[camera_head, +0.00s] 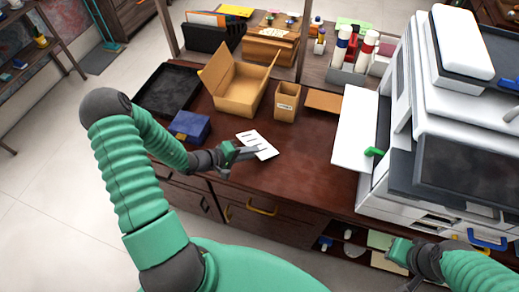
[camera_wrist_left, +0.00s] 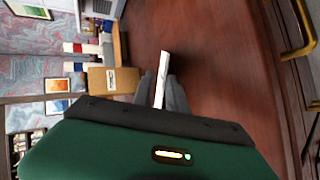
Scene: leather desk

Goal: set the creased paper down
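The creased paper (camera_head: 259,144) is a small white sheet with dark marks, above the dark brown desk (camera_head: 310,152) near its front left part. My left gripper (camera_head: 246,151) is at the paper's near edge. In the left wrist view the paper (camera_wrist_left: 163,70) appears edge-on between the two grey fingers of my left gripper (camera_wrist_left: 162,88), which are closed on it. I cannot tell whether the paper touches the desk. My right gripper (camera_head: 398,250) is at the lower right, in front of the desk by the printer; its fingers are not clear.
A blue box (camera_head: 190,126) and a black tray (camera_head: 168,88) lie left of the paper. An open cardboard box (camera_head: 240,88) and a small labelled box (camera_head: 286,102) stand behind it. A large white printer (camera_head: 440,110) fills the right side. Desk between paper and printer is clear.

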